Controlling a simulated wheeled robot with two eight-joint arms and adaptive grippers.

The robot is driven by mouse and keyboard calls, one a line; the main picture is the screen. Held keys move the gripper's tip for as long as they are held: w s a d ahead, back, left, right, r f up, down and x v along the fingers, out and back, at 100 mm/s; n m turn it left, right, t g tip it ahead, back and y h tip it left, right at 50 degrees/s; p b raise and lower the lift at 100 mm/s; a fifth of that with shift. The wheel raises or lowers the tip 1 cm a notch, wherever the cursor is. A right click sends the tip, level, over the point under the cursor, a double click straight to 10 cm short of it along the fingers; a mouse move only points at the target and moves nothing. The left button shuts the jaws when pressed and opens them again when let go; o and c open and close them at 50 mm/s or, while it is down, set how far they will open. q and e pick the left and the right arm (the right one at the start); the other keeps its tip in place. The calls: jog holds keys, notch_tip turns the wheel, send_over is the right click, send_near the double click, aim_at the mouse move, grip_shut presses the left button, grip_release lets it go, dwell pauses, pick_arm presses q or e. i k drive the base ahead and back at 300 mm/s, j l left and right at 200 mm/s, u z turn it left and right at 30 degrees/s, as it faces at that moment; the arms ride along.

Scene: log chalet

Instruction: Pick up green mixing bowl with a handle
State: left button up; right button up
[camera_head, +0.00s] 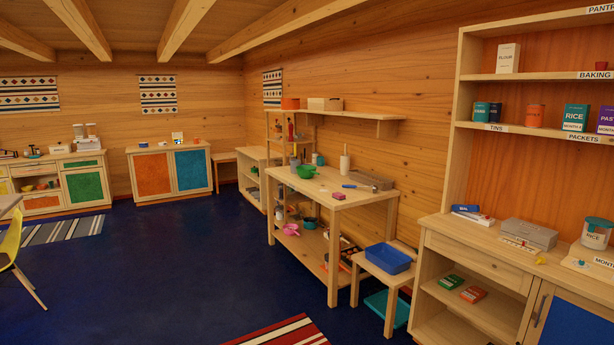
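A green mixing bowl (306,172) sits on top of the wooden workbench (325,190) in the middle of the view, toward the bench's far end. A short green projection at its left side looks like the handle. The bowl is small at this distance, so its inside cannot be made out. Neither of my grippers shows in the head view.
A blue tub (388,258) stands on a low stool (391,277) at the bench's near end. The bench top also holds a pink block (338,196) and a grey box (371,180). The dark blue floor (170,270) left of the bench is clear.

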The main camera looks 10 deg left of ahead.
aim_at(306, 171)
jog(key=i+j+u, duration=0.3)
jog(key=i, duration=0.9)
jog(key=i+u, duration=0.3)
jog(key=i, duration=2.1)
jog(key=i+j+z, duration=0.1)
jog(key=i, duration=1.1)
jog(key=i+z, duration=0.2)
jog(key=i+j+z, duration=0.15)
jog(key=z, duration=0.25)
jog(key=i+j+z, duration=0.1)
jog(key=z, duration=0.25)
jog(key=i+j+z, duration=0.1)
jog(key=j+z, duration=0.3)
jog(key=i+j+z, duration=0.25)
jog(key=j, duration=0.55)
jog(key=i+j+z, duration=0.2)
jog(key=j, duration=0.6)
jog(key=j+z, duration=0.25)
jog(key=j, duration=0.55)
